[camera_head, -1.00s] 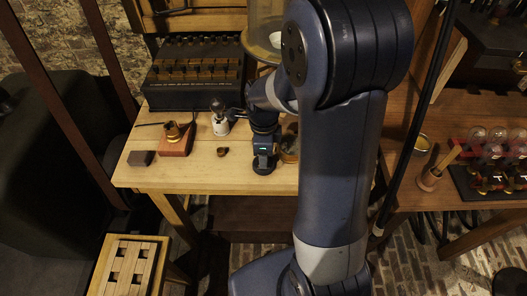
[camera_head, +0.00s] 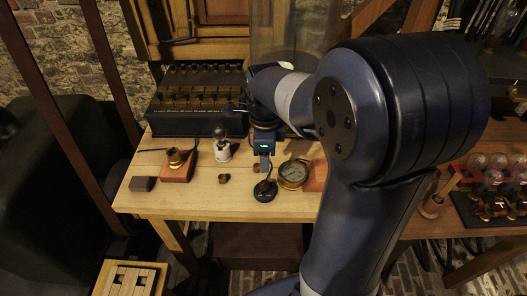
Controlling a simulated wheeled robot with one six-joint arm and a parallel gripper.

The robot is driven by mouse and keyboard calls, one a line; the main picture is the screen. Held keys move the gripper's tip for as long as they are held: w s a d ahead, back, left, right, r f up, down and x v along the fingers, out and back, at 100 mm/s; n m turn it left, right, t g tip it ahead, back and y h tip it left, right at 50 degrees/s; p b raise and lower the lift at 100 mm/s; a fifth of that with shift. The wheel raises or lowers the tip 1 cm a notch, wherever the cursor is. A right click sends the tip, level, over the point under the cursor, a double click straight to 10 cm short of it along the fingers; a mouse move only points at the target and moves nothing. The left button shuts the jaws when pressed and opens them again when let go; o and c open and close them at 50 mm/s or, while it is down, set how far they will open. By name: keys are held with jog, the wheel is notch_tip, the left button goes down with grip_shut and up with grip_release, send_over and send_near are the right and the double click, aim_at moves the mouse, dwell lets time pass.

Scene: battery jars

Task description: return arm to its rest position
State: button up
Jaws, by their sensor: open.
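My arm, blue-grey and dark, fills the middle and right of the view. It reaches over the wooden workbench (camera_head: 200,205). The bulb stands upright on the bench.
On the bench are a brass piece on a red block (camera_head: 178,168), a dark block (camera_head: 143,184), a small brass cup (camera_head: 224,178), a black round-based switch (camera_head: 265,191) and a round gauge (camera_head: 293,174). A battery rack (camera_head: 195,120) stands behind. Bulbs (camera_head: 490,180) stand right.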

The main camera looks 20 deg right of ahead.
aim_at(265, 183)
notch_tip(265, 183, down, 11)
jog(key=shift+r, duration=0.15)
dwell(0.4)
jog(key=shift+n, duration=0.3)
